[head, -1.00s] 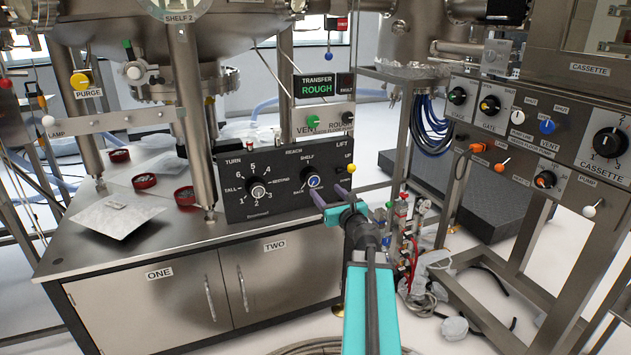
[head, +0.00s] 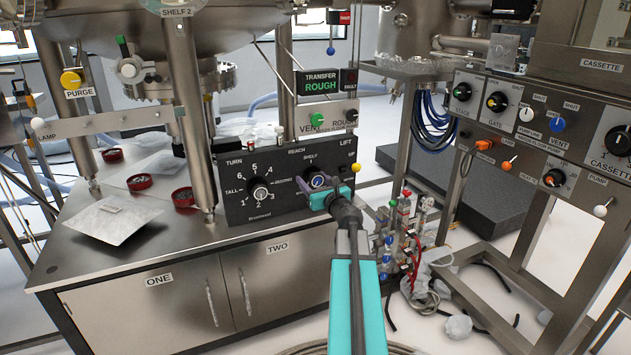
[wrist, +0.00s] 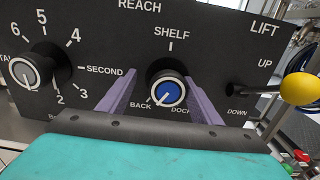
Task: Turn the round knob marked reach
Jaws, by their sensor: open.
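The reach knob (wrist: 168,91) is round and black with a blue cap and a white pointer line, on the black panel under the word REACH. Its pointer aims down and left, toward BACK. In the head view the knob (head: 317,181) shows just beyond my fingertips. My gripper (wrist: 163,92) is open, with one purple finger on each side of the knob in the wrist view. I cannot tell whether the fingers touch it. In the head view my gripper (head: 320,190) partly covers the lower part of the knob's dial.
The turn knob (head: 260,190) sits left of the reach knob. The lift lever with a yellow ball (wrist: 300,89) sticks out close on the right. Red-rimmed dishes (head: 183,197) and a foil sheet (head: 105,220) lie on the steel bench.

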